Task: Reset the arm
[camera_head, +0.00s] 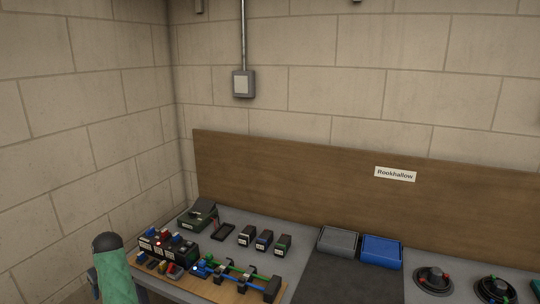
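Part of what looks like my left arm, green with a dark rounded cap, rises at the lower left in the head view. Its gripper is not in view. A small green piece shows at the lower right edge; I cannot tell whether it is part of my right arm. My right gripper is not in view. No object is seen held.
A grey bench (221,256) runs along a wooden backboard (290,175). On it are a wooden board (220,287) with rods, several black modules (264,240), a green box (198,216), a grey bin (338,241), a blue bin (381,251) and round bases (433,280).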

